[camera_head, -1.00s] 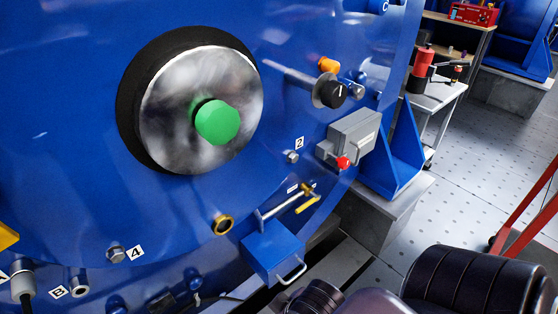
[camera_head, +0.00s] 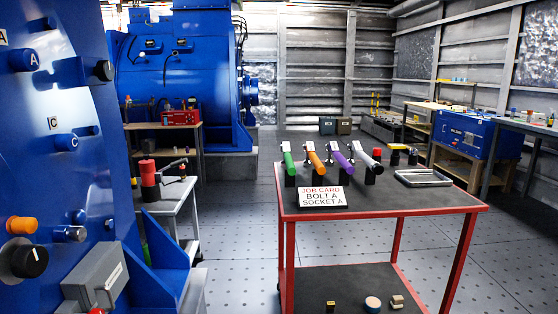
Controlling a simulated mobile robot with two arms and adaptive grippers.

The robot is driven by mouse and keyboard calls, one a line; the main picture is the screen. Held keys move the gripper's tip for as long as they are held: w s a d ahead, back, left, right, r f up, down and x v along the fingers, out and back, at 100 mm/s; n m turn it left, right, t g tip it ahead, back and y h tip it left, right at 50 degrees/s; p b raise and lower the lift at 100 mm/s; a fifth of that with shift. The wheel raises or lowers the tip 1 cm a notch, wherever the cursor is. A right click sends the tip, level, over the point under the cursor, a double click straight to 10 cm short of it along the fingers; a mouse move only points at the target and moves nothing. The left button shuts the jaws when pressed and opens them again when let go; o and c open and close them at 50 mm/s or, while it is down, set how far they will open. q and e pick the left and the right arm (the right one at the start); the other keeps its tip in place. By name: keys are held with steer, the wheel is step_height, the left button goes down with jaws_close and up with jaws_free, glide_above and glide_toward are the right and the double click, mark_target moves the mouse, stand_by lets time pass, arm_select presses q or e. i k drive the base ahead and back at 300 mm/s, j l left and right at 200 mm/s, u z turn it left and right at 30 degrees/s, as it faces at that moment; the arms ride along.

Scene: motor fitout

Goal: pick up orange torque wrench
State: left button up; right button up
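The orange torque wrench (camera_head: 316,163) rests in a row of torque wrenches on a red-framed table (camera_head: 425,206) right of centre. It sits tilted on a dark holder, between a green wrench (camera_head: 289,163) on its left and a purple wrench (camera_head: 341,164) on its right. A white or grey wrench (camera_head: 367,160) is further right. Neither of my grippers shows in the head view.
A job card sign (camera_head: 321,197) stands in front of the wrenches, reading bolt A, socket A. A grey tray (camera_head: 423,178) lies at the table's right. The big blue motor (camera_head: 60,130) fills the left. Open floor (camera_head: 240,230) lies left of the table.

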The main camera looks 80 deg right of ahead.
mark_target(308, 148)
steer(key=z, duration=3)
steer(key=i+l+u, duration=0.1)
steer(key=i+u, duration=0.15)
steer(key=i, duration=0.25)
steer(key=i+l+u, duration=0.25)
steer(key=i, duration=0.2)
steer(key=i+l+u, duration=0.25)
steer(key=i, duration=0.2)
